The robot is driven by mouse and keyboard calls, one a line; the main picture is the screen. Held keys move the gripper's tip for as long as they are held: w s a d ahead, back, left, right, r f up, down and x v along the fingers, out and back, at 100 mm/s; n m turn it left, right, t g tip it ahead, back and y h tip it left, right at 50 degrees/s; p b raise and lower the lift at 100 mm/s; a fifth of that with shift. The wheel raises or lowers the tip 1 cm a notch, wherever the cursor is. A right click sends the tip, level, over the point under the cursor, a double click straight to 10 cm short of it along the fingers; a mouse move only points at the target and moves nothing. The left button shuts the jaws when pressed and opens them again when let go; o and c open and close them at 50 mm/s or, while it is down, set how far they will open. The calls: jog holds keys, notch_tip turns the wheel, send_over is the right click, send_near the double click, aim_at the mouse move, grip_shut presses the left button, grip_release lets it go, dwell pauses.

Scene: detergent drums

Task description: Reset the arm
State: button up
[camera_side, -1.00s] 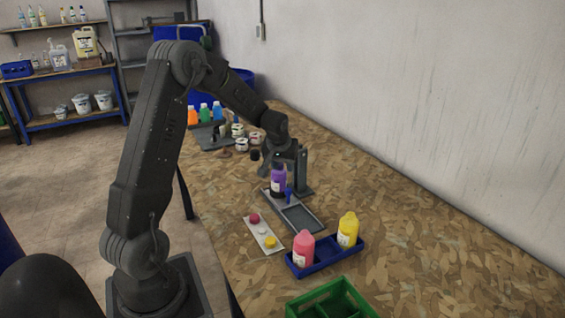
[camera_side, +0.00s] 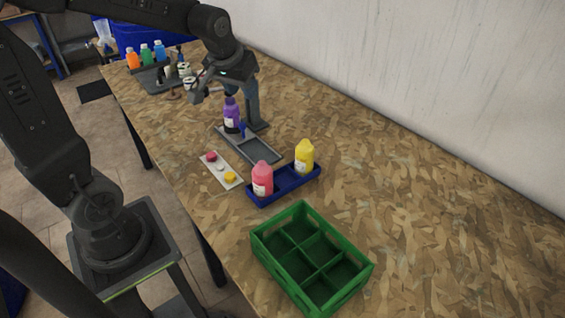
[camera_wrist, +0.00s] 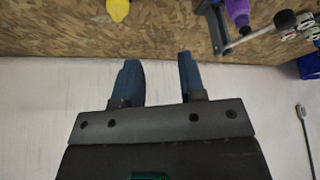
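The purple bottle (camera_side: 232,117) with a dark cap stands upright at a grey post station (camera_side: 252,108). It also shows upside down at the top of the wrist view (camera_wrist: 238,10). My gripper is apart from it.
A blue tray (camera_side: 286,186) holds a pink bottle (camera_side: 262,178) and a yellow bottle (camera_side: 304,158). A white strip (camera_side: 232,184) bears coloured caps. The green divided crate (camera_side: 312,262) looks empty. Several coloured bottles (camera_side: 146,56) stand at the far end. The table's right side is clear.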

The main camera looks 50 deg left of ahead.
jog(key=s+d+r+m+h, duration=0.1)
jog(key=s+d+m, duration=0.1)
jog(key=s+d, duration=0.4)
jog(key=s+d+r+m+t+h, duration=0.1)
jog(key=s+d+m, duration=0.2)
jog(key=s+d, duration=0.3)
jog(key=s, duration=0.3)
jog(key=shift+s+d+r, duration=0.2)
jog(key=shift+d+r, duration=0.05)
jog(key=shift+d, duration=0.1)
